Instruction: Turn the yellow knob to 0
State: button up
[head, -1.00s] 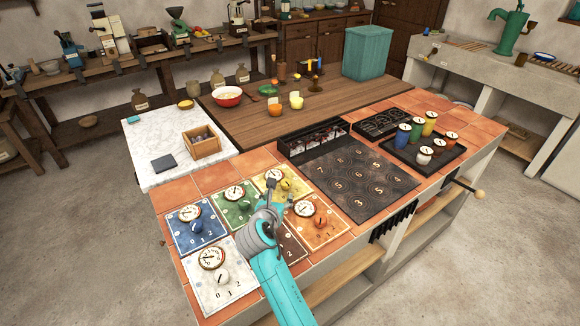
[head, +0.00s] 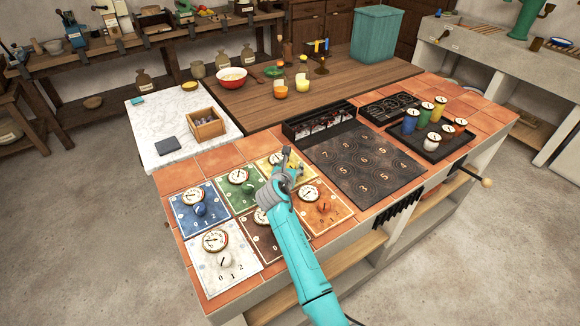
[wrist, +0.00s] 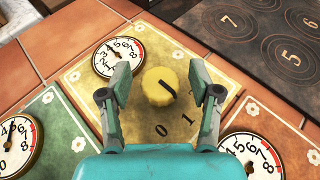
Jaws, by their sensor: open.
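The yellow knob (wrist: 159,86) stands on a yellow panel (wrist: 188,48) marked 0, 1 and 2. In the wrist view its dark pointer line slants towards the lower right, near the 2, which my finger partly hides. A round white dial (wrist: 118,57) sits up and left of the knob. My gripper (wrist: 163,88) is open, with one finger on each side of the knob and a gap showing on both sides. In the head view my gripper (head: 285,165) is over the yellow panel (head: 264,161) and hides most of the knob.
Blue (head: 183,222), green (head: 222,190), white (head: 235,272) and orange (head: 327,221) panels with knobs and dials surround the yellow one. A dark numbered plate (head: 365,170) lies to the right. A wooden box (head: 206,128) stands on the marble slab behind.

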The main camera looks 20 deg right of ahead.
jog(key=shift+w, duration=0.1)
jog(key=c, duration=1.1)
jog(key=shift+c, duration=0.2)
jog(key=shift+m+h, duration=0.3)
jog(key=m+g+h, duration=0.3)
jog(key=shift+a+m, duration=0.1)
jog(key=shift+m, duration=0.2)
jog(key=shift+m+g+h, duration=1.5)
jog(key=shift+m+g, duration=0.3)
jog(key=shift+m, duration=0.1)
jog(key=shift+g, duration=0.3)
jog(key=shift+f+m+g, duration=0.15)
jog(key=shift+m+g, duration=0.25)
jog(key=shift+m, duration=0.2)
